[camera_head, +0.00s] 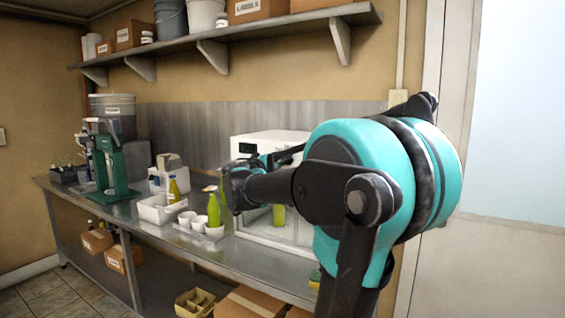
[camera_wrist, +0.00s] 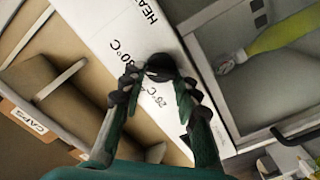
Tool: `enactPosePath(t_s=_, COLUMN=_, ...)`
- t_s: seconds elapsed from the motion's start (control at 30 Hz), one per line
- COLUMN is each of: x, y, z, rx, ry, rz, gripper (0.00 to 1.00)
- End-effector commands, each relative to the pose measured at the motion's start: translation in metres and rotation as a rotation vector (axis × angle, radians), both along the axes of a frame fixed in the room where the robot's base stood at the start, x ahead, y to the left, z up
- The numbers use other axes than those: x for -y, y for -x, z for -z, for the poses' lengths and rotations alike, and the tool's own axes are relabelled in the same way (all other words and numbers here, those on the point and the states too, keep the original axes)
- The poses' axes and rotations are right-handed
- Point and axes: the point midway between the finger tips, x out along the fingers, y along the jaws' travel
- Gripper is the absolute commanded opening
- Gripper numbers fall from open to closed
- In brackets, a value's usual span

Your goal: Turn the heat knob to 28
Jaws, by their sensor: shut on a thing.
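The heat knob (camera_wrist: 160,66) is a dark round knob on a white panel (camera_wrist: 103,32), seen in the wrist view. Printed beside it are "HEAT", "30°C" and what looks like "28°C". My gripper (camera_wrist: 158,78) is shut on the knob, with a dark fingertip on each side. The knob's pointer is hidden, so I cannot tell its setting. In the head view the white heating cabinet (camera_head: 262,143) stands on the steel bench with a small dark display (camera_head: 247,148). My arm covers the knob there.
A green bottle (camera_head: 214,211), white cups (camera_head: 199,223) and a white bin (camera_head: 152,211) stand on the bench left of the cabinet. A cardboard box (camera_wrist: 30,108) marked "CAPS" is close by in the wrist view.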

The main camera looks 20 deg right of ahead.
Motion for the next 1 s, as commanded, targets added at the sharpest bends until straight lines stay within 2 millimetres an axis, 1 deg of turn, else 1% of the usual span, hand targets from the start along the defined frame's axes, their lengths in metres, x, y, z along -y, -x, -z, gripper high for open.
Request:
enactPosePath(t_s=0.17, x=-0.0003, y=-0.0002, z=0.0003, rx=-0.028, ry=0.021, rz=-0.001, gripper=0.02)
enactPosePath(t_s=0.33, x=-0.0004, y=-0.0004, z=0.0007, rx=-0.096, ry=0.074, rz=-0.001, gripper=0.02)
enactPosePath(t_s=1.0, x=-0.0011, y=-0.0011, z=0.0031, rx=-0.507, ry=0.394, rz=-0.001, gripper=0.02)
